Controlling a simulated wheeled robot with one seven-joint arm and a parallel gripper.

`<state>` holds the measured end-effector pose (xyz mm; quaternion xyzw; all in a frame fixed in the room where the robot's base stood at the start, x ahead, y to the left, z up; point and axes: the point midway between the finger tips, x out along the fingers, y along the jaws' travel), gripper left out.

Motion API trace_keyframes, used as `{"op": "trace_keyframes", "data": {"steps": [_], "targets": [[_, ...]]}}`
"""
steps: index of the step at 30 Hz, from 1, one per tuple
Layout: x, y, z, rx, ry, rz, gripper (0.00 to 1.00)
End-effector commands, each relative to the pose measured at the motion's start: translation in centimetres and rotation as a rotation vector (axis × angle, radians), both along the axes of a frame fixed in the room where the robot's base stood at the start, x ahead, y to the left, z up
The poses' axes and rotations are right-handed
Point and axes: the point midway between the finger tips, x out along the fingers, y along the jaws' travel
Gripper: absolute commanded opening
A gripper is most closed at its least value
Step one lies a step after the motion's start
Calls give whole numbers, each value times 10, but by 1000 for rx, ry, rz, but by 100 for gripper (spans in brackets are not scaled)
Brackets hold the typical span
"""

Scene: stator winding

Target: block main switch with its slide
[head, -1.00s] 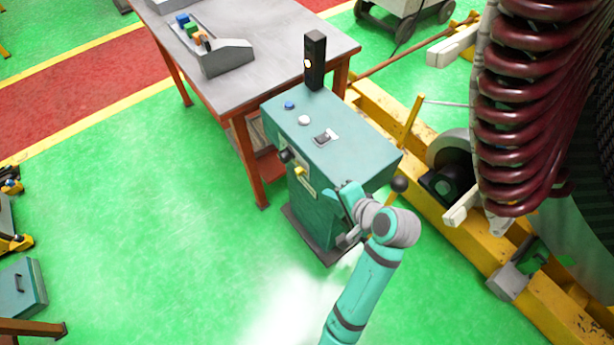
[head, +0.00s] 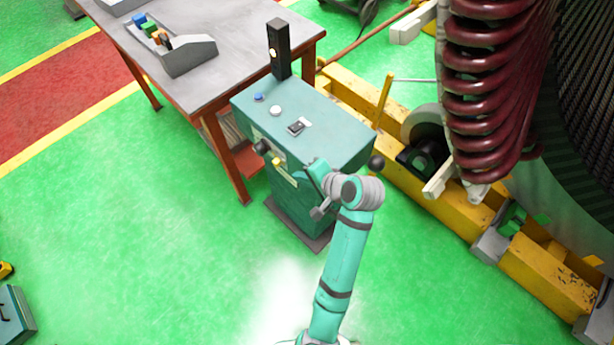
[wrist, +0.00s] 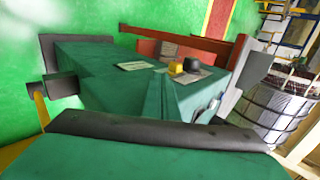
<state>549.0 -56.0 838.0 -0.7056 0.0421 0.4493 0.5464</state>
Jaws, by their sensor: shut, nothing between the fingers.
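The main switch is a round black knob (head: 262,146) on the front of the teal control cabinet (head: 345,138). Just below and right of it is a small yellow slide (head: 276,161). The wrist view shows the yellow slide (wrist: 176,69) beside the black knob (wrist: 193,64), close together; whether they touch is unclear. My gripper (head: 314,178) is at the right part of the cabinet's front, right of the slide and apart from it. It is shut and empty; its fingertips are hard to make out.
A pale label plate (head: 287,177) is below the slide. The workbench (head: 190,90) is behind left, the yellow frame (head: 475,205) and winding machine at right.

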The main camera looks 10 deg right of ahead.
Motion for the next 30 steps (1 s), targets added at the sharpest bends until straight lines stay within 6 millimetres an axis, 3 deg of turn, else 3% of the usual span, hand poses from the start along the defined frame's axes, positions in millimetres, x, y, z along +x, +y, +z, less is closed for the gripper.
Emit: {"op": "trace_keyframes", "data": {"steps": [7, 16, 30], "targets": [[27, 21, -32, -1, 2, 2, 0], [55, 40, -30, -2, -1, 1, 0], [60, 44, -29, -1, -2, 0, 0]]}}
